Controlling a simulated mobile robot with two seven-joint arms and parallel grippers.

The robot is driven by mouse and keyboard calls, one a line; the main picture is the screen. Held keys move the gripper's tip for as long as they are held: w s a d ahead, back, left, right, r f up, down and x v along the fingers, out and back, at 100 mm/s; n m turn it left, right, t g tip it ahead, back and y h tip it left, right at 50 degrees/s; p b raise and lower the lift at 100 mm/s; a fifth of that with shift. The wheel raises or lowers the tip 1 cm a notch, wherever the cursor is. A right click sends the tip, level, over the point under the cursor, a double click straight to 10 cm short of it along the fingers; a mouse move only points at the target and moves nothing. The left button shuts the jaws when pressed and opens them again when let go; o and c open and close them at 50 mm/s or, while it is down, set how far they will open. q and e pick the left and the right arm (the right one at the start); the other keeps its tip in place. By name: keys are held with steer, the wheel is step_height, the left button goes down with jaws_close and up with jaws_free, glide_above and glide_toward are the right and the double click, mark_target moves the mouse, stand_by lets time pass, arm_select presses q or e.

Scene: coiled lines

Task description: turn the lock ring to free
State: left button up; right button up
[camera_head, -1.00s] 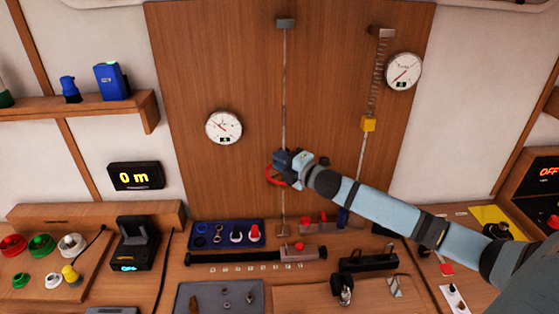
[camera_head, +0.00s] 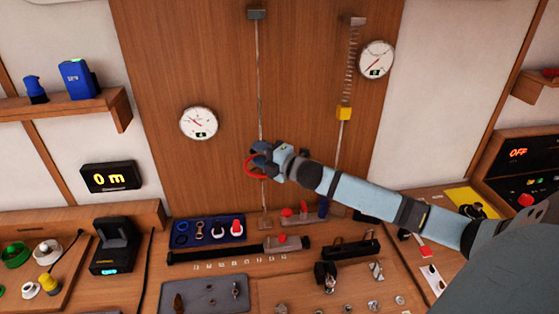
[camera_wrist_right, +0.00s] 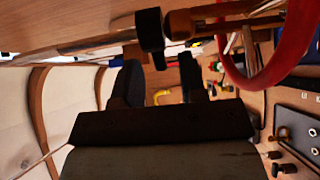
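A thin vertical line (camera_head: 259,80) runs down the wooden panel. A red loop (camera_head: 250,174) shows at the line beside my right gripper (camera_head: 262,155), and it also shows at the upper right in the right wrist view (camera_wrist_right: 268,80). In that view a black part (camera_wrist_right: 150,32) on a brownish bar (camera_wrist_right: 205,15) lies just beyond my fingertips. The two dark fingers (camera_wrist_right: 163,75) stand apart, with no object clearly between them. I cannot tell which part is the lock ring, as the gripper hides much of the device. My left gripper is out of view.
Two round gauges (camera_head: 198,123) hang on the panel (camera_head: 200,60). Below, the bench holds a blue tray (camera_head: 180,243), a grey mat (camera_head: 207,300) and several small parts.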

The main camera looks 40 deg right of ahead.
steer(key=b+v, duration=0.3)
steer(key=v, duration=1)
stand_by(0.4)
